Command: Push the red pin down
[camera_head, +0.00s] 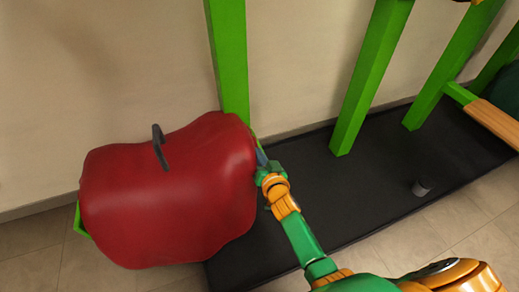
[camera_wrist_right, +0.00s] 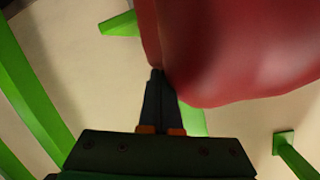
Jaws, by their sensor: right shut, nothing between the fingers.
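I cannot make out a red pin in either view. A large red saddle-like piece (camera_head: 170,195) with a dark grey handle (camera_head: 159,146) on top sits on a green stand (camera_head: 229,62) at the left. It also shows in the right wrist view (camera_wrist_right: 225,50). My right gripper (camera_head: 261,157) is at the right edge of the red piece, partly hidden in the head view. In the right wrist view the gripper (camera_wrist_right: 156,76) is shut and empty, its fingertips at the edge of the red piece; I cannot tell whether they touch. My left gripper is not in view.
Green posts (camera_head: 368,75) stand on a black mat (camera_head: 325,190) to the right. A small grey cylinder (camera_head: 420,187) stands on the mat. A wooden bar (camera_head: 495,123) is at the far right. A pale wall is behind.

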